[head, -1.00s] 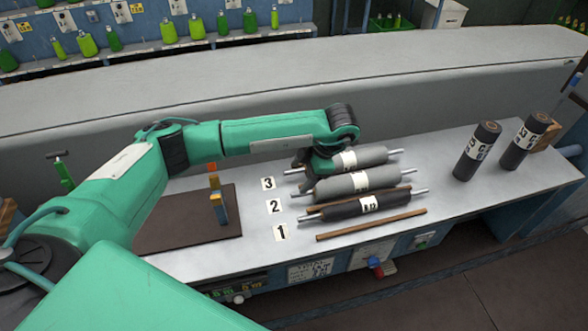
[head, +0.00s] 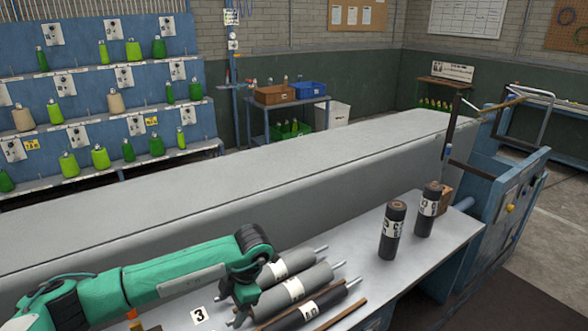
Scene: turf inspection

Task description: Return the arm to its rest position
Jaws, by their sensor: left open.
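My left arm, green, comes in from the lower left. My left gripper (head: 240,302) hangs from its dark wrist, pointing down at the left ends of the rollers on the grey bench (head: 400,268). It is open; its fingertips are small and partly hidden, and I cannot tell whether they touch a roller. Behind it lies a grey roller (head: 297,262), with a second grey roller (head: 312,280) in front of that and a dark roller (head: 325,304) nearest. My right gripper is out of view.
Two dark rollers stand upright, one (head: 393,232) left of the other (head: 426,210), by a wooden block (head: 446,198). A long grey raised surface (head: 270,190) runs behind the bench. A blue rack (head: 95,105) of green bobbins stands at the back left.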

